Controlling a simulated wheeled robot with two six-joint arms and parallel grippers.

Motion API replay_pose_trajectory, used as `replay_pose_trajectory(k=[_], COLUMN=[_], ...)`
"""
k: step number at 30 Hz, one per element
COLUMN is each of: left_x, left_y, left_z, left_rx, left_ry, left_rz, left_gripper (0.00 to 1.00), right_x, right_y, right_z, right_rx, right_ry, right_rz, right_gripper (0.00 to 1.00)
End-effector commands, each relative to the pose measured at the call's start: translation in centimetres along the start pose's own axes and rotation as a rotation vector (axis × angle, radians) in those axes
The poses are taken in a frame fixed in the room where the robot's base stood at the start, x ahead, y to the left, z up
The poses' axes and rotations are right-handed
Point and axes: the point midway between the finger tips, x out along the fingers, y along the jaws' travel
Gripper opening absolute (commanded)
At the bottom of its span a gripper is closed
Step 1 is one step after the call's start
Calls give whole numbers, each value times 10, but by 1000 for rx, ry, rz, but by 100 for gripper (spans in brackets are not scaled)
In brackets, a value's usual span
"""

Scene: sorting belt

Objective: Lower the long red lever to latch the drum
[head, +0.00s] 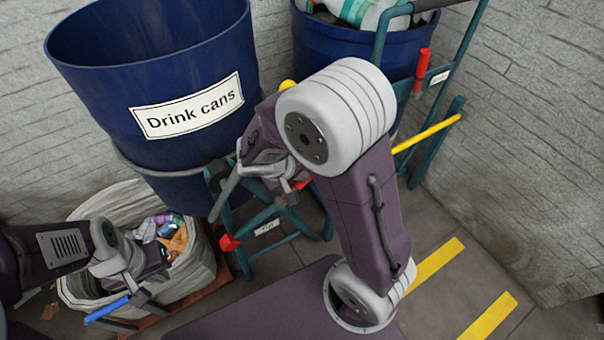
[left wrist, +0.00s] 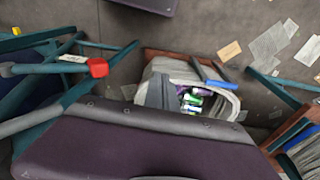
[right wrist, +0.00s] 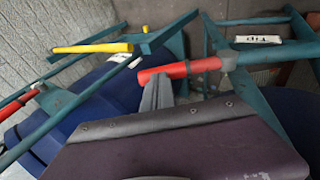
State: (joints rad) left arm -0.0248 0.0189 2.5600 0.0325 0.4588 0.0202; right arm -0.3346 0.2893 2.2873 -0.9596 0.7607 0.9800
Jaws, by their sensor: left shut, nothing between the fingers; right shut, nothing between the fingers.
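The blue drum (head: 160,90) labelled "Drink cans" leans in a teal stand (head: 245,262). A red lever (right wrist: 180,71) runs crosswise just beyond my right fingertips in the right wrist view; part of it shows beside the gripper in the head view (head: 304,184). My right gripper (head: 288,197) is shut and empty, close to this lever; I cannot tell whether they touch. A red block (head: 229,242) sits lower on the stand, also in the left wrist view (left wrist: 97,67).
A grey basket (head: 85,207) holds loose waste. A blue bar (head: 107,308) lies by its near edge. A second blue drum (head: 320,45) stands behind, with its own red lever (head: 422,65) and a yellow bar (head: 428,134). Floor with yellow stripes (head: 488,315) is open at right.

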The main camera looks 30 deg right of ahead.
Motion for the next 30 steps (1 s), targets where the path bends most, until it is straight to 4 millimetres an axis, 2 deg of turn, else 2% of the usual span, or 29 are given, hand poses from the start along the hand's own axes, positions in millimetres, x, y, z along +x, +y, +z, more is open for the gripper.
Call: replay_pose_trajectory(k=[8,21,30], left_x=[23,75,100], left_y=[0,-2,-2], left_z=[2,8,10], left_rx=[0,0,0], left_ry=[0,0,0], left_rz=[0,0,0], left_gripper=[0,0,0], right_x=[19,63,83], right_y=[2,4,-1], right_z=[4,12,16], right_rx=[2,2,0], right_ry=[0,1,0], right_rz=[0,0,0], right_gripper=[0,0,0])
